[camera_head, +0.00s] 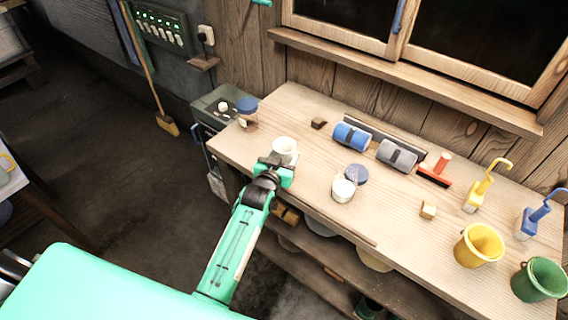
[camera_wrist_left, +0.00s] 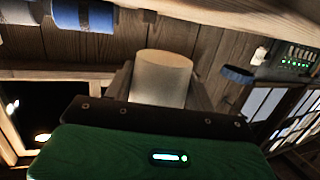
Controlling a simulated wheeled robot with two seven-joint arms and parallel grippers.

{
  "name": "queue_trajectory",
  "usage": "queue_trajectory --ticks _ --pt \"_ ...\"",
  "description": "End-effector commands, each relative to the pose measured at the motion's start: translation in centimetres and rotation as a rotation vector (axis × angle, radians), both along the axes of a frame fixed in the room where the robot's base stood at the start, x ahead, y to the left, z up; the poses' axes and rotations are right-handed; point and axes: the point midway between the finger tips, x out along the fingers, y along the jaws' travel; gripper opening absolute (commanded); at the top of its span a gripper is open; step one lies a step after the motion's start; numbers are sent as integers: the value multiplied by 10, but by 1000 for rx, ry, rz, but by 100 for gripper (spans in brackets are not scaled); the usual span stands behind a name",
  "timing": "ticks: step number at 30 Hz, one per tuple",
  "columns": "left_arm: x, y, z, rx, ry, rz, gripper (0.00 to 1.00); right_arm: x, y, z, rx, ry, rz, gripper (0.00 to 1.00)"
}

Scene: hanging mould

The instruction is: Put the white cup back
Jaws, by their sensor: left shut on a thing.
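The white cup (camera_head: 285,150) is at the left part of the wooden workbench (camera_head: 300,110), at its front edge. My left gripper (camera_head: 275,165) is shut on the cup. In the left wrist view the cup (camera_wrist_left: 161,78) stands between the two fingers, and its far end is clear of them. The head view does not show clearly whether the cup touches the bench top. My right gripper is not in view.
Blue (camera_head: 351,136) and grey (camera_head: 396,154) rolls lie behind. Yellow (camera_head: 479,245) and green (camera_head: 538,279) buckets stand far right.

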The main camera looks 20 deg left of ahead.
Motion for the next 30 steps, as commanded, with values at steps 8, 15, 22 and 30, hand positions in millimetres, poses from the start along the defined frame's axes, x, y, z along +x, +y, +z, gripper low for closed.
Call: queue_trajectory --ticks 8,15,22,30 --pt "0 0 -27 0 1 0 31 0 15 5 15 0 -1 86" --pt "0 0 -48 0 -1 0 31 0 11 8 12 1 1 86" --pt "0 0 -48 0 -2 0 31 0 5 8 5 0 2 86" --pt "0 0 -51 0 -1 0 77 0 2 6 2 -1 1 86"
